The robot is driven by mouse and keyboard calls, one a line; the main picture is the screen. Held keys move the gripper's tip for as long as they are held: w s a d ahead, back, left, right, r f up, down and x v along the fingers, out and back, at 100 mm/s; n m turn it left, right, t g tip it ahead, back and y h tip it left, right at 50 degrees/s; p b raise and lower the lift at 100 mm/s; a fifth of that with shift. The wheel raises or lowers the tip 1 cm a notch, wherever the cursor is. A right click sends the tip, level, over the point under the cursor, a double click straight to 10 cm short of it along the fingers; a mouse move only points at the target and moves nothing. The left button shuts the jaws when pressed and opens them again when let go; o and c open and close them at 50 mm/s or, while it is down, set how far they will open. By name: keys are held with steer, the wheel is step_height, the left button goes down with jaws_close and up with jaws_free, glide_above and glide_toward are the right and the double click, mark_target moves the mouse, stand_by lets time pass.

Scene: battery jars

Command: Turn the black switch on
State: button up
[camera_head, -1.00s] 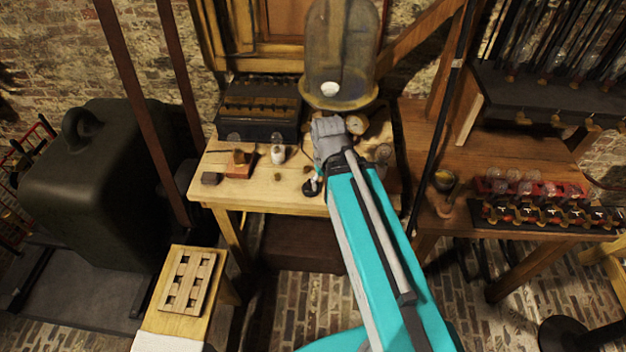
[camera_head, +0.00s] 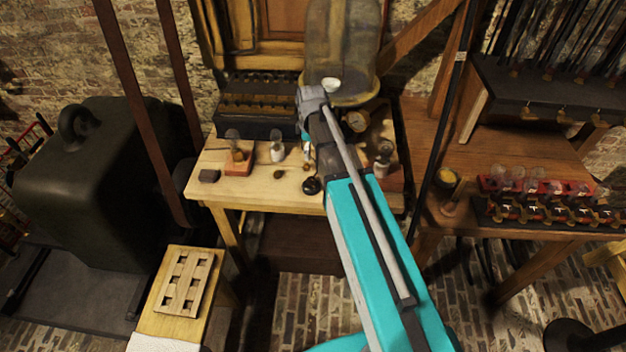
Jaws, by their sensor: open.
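A small round black thing (camera_head: 311,186), which looks like the black switch, sits near the front edge of the wooden table (camera_head: 262,190). Its on or off position is too small to tell. My arm reaches over the table from the lower right and bends down at its far end. My gripper (camera_head: 308,155) is small and partly hidden by my own arm. It is open, just behind and above the black thing in the picture. I cannot tell whether they touch.
A black box (camera_head: 258,105) with a row of fittings stands at the table's back left, beside a large glass jar (camera_head: 341,50). A brown-based fitting (camera_head: 238,165), a white bottle (camera_head: 277,152) and a gauge (camera_head: 356,120) stand nearby.

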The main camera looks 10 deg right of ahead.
mark_target(312, 179)
steer(key=shift+w, duration=0.15)
steer(key=shift+f, duration=0.15)
step_height(312, 179, down, 14)
steer(key=b, duration=1.3)
steer(key=shift+r+b, duration=0.25)
steer(key=shift+b, duration=0.1)
steer(key=shift+c, duration=0.2)
stand_by(0.3)
jaws_close()
steer(key=shift+d, duration=0.2)
steer(key=shift+a, duration=0.1)
